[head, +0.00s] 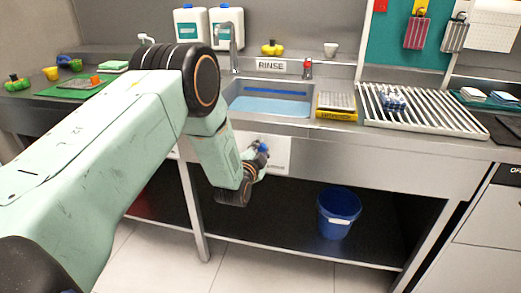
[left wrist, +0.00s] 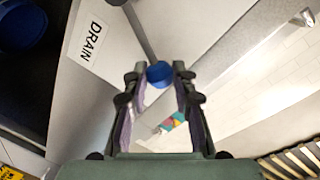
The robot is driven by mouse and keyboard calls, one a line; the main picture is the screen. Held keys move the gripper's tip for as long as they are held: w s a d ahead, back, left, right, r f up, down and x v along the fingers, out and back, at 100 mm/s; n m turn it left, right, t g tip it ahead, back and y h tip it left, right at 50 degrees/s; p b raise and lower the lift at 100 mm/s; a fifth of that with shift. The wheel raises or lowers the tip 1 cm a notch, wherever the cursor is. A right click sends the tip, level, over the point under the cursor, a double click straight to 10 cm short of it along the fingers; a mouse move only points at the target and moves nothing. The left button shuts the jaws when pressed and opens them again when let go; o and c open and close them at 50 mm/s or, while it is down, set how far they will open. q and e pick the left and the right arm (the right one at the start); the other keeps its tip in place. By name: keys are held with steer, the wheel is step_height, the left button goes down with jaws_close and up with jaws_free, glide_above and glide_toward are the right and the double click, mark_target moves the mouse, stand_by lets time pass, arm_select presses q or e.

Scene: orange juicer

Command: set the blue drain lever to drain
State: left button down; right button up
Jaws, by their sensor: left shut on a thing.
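The blue drain lever (left wrist: 158,73) has a grey rod and a blue knob. In the left wrist view the knob sits between the fingertips of my left gripper (left wrist: 157,82), which is shut on it. The rod runs up from the knob past a white DRAIN label (left wrist: 90,38). In the head view my left gripper (head: 257,163) is at the front panel below the sink, and the blue knob (head: 263,148) shows at its tips. My own arm hides part of the panel in that view. My right gripper is in neither view.
A blue bucket (head: 339,214) stands on the shelf below. The space before the counter is clear.

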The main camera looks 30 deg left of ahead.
arm_select(q)
steer(key=c, duration=1.1)
jaws_free()
steer(key=shift+d, duration=0.1)
steer(key=shift+o, duration=0.2)
steer(key=s+d+r, duration=0.1)
steer(key=s+d, duration=0.1)
steer(key=s, duration=0.9)
steer(key=shift+s+r, duration=0.25)
steer(key=shift+s, duration=0.1)
